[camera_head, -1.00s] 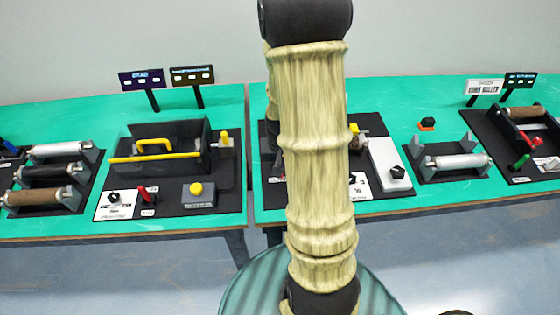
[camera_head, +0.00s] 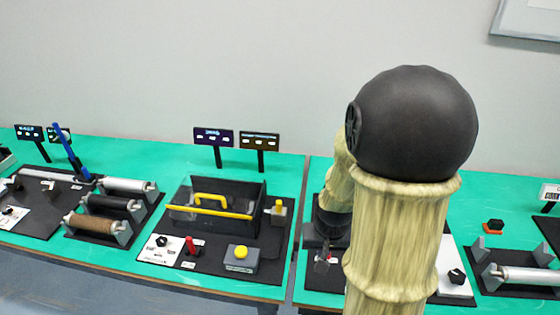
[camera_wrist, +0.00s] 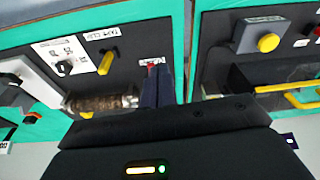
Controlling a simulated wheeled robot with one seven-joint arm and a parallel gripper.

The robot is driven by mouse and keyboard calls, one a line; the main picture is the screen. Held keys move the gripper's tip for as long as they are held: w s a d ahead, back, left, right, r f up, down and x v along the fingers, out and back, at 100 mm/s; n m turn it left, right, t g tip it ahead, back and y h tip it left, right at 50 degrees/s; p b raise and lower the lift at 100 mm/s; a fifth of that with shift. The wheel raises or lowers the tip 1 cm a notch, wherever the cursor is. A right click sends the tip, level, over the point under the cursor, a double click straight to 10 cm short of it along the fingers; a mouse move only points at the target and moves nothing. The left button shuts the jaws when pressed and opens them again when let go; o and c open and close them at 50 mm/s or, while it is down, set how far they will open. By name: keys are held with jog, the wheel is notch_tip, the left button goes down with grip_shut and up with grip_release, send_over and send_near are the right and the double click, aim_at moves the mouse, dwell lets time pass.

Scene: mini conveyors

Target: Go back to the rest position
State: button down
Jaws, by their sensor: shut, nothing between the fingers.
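My arm rises in front of the body camera and bends down over the right-hand table. My gripper shows in the wrist view (camera_wrist: 157,85), its dark fingers together and empty. In the head view my gripper is small and partly hidden by my arm. Near the fingers in the wrist view is a brown roller (camera_wrist: 98,103) and a yellow lever (camera_wrist: 107,62). I cannot tell how far the fingertips are above them.
The left table holds a dark bin with a yellow handle (camera_head: 212,199), a yellow button (camera_head: 240,252), a red lever (camera_head: 190,245) and several rollers (camera_head: 108,203). A silver roller (camera_head: 525,275) stands at the right. Small signs (camera_head: 213,135) stand behind. Bare green tabletop (camera_head: 130,155) shows at the back.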

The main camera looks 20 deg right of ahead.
jog(key=s+a+r+n, duration=0.1)
jog(key=a+r+n, duration=0.3)
jog(key=a, duration=0.5)
jog(key=shift+s+r+t+y, duration=0.3)
jog(key=shift+s, duration=0.1)
jog(key=shift+w, duration=0.1)
